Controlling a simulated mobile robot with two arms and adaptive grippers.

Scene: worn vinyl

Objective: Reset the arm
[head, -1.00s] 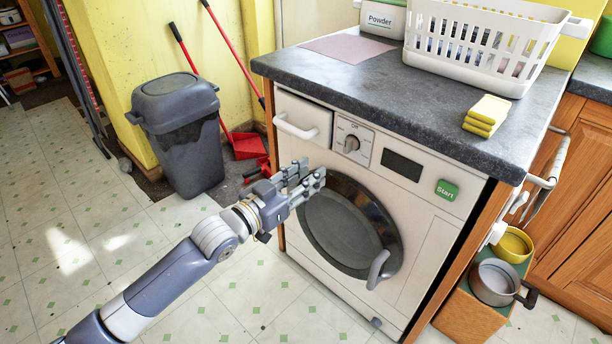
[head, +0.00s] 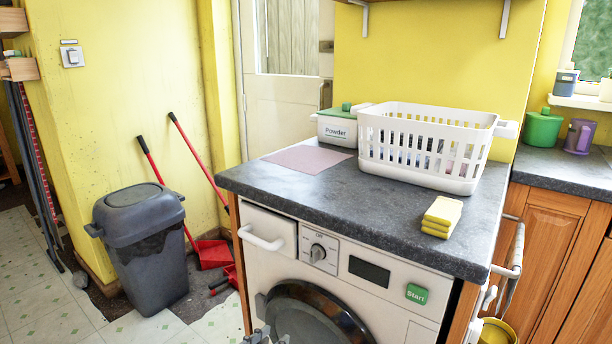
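My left gripper (head: 268,337) shows only as grey fingertips at the bottom edge of the head view, in front of the washing machine (head: 385,278). Most of the hand and arm is out of frame, so its opening is not clear. The machine's dark round door (head: 312,318) looks closed, and its lower part is cut off. The drawer (head: 268,232) above it looks shut. My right gripper is not in view.
The dark worktop (head: 330,210) carries a white basket (head: 425,145), a Powder box (head: 337,127), a pink mat (head: 308,158) and yellow sponges (head: 441,216). A grey bin (head: 143,250) and red-handled tools (head: 210,252) stand left. A shelf (head: 430,3) hangs above.

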